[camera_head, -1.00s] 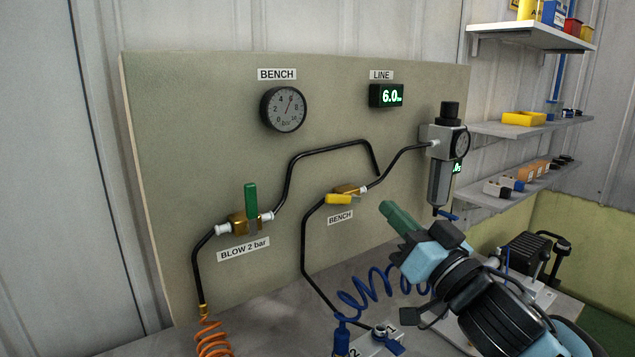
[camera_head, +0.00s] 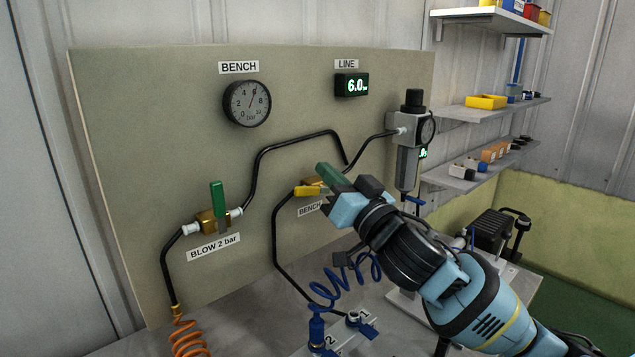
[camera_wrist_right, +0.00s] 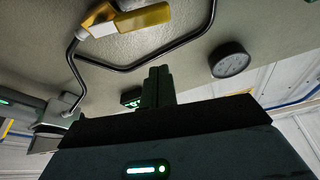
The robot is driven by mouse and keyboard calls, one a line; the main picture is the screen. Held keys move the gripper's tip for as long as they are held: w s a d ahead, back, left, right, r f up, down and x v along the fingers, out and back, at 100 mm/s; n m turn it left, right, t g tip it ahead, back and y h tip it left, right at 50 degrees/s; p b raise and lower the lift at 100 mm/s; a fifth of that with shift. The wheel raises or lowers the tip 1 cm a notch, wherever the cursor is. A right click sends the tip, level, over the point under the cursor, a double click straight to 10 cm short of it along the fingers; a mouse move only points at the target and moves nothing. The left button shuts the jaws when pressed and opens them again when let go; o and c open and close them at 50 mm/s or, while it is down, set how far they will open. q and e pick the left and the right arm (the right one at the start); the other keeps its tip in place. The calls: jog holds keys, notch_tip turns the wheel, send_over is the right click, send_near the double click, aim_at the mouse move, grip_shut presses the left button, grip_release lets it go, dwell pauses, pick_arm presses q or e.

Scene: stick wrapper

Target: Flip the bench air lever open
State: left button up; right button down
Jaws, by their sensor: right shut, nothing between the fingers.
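The bench air lever (camera_head: 307,191) is a yellow handle on a brass valve (camera_head: 315,182) above the BENCH label (camera_head: 309,208). It lies about level, along the black pipe. The yellow lever also shows at the top of the right wrist view (camera_wrist_right: 143,19). My right gripper (camera_head: 331,177) has green fingers, shut and empty. In the head view they overlap the pipe just right of and above the lever and partly cover the valve's right side. In the wrist view the shut fingers (camera_wrist_right: 157,88) stand apart from the lever. My left gripper is out of view.
A second valve with an upright green lever (camera_head: 217,200) sits left on the panel (camera_head: 150,130), above the BLOW 2 bar label. The bench gauge (camera_head: 247,103), LINE display (camera_head: 351,85) and filter regulator (camera_head: 408,140) are nearby. A blue coiled hose (camera_head: 325,290) hangs below my right arm.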

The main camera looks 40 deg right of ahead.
aim_at(306, 190)
jog(key=w+f, duration=0.1)
jog(key=w+a+f, duration=0.1)
jog(key=f, duration=0.1)
jog(key=shift+w, duration=0.4)
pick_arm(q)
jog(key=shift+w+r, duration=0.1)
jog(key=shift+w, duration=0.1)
pick_arm(e)
jog(key=shift+a+f+n+y+p, duration=0.1)
jog(key=shift+f+n+y, duration=0.2)
jog(key=shift+n, duration=0.5)
jog(key=shift+a+f+n+y+p, duration=0.15)
jog(key=shift+n+y, duration=0.3)
jog(key=shift+n, duration=0.35)
jog(key=shift+a+f+n+y+p, duration=0.1)
jog(key=shift+f+n+y, duration=0.2)
jog(key=shift+n, duration=0.5)
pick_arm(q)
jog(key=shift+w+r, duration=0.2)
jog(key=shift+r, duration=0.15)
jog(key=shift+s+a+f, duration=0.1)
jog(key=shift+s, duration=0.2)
pick_arm(e)
jog(key=shift+s, duration=0.1)
